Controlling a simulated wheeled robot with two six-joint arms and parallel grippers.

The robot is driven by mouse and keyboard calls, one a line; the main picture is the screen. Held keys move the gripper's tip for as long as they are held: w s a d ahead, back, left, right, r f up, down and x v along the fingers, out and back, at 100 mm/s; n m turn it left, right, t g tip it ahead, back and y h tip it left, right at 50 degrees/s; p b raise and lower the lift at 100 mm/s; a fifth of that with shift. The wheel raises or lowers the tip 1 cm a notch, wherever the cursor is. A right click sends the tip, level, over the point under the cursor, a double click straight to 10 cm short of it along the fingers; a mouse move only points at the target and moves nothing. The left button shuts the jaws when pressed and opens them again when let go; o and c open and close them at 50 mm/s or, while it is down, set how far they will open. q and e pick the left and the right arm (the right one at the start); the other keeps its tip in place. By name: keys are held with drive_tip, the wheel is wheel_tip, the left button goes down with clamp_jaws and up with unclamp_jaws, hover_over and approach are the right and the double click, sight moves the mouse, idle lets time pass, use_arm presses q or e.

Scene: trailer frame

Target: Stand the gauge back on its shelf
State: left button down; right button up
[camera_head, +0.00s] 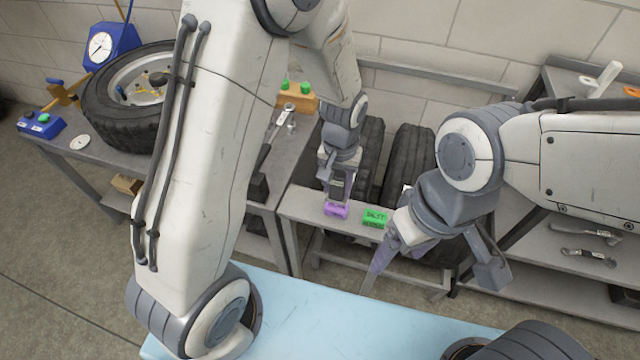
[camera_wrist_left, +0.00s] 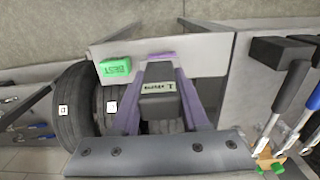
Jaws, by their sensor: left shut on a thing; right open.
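My left gripper (camera_head: 338,204) is shut on a dark grey block with a white label, which appears to be the gauge (camera_wrist_left: 158,88). In the left wrist view the block sits between the purple fingers of this gripper (camera_wrist_left: 160,100). The label is too small to read surely. The block is over a grey shelf (camera_head: 300,207), also in the left wrist view (camera_wrist_left: 205,50); I cannot tell whether they touch. A purple piece (camera_head: 337,210) shows at its lower end. My right gripper (camera_head: 435,262) is open and empty, right of the shelf and nearer to me.
A green lettered block (camera_head: 375,216) lies on the shelf, right of the held block. Dark tyres (camera_head: 408,165) stand behind. A workbench (camera_head: 95,160) at left holds a wheel (camera_head: 130,95) and a blue dial device (camera_head: 105,45). A pale blue surface (camera_head: 320,320) lies in front.

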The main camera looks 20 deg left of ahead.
use_arm(q)
drive_tip(key=shift+d+r+p, duration=0.35)
drive_tip(key=shift+r, duration=0.05)
drive_tip(key=shift+d+r+p, duration=0.1)
drive_tip(key=shift+r+p, duration=0.05)
drive_tip(key=shift+p, duration=0.2)
drive_tip(key=shift+w+a+f, duration=0.1)
drive_tip(key=shift+a+f, duration=0.15)
drive_tip(key=w+a+f, duration=0.1)
drive_tip(key=a+f, duration=0.1)
drive_tip(key=a, duration=0.1)
drive_tip(key=w+a+f, duration=0.1)
drive_tip(key=a+f, duration=0.1)
drive_tip(key=a, duration=0.2)
drive_tip(key=w+a+f+p, duration=0.1)
drive_tip(key=a+f, duration=0.2)
drive_tip(key=shift+a, duration=0.35)
wheel_tip(320, 180, down, 4)
drive_tip(key=shift+r, duration=0.1)
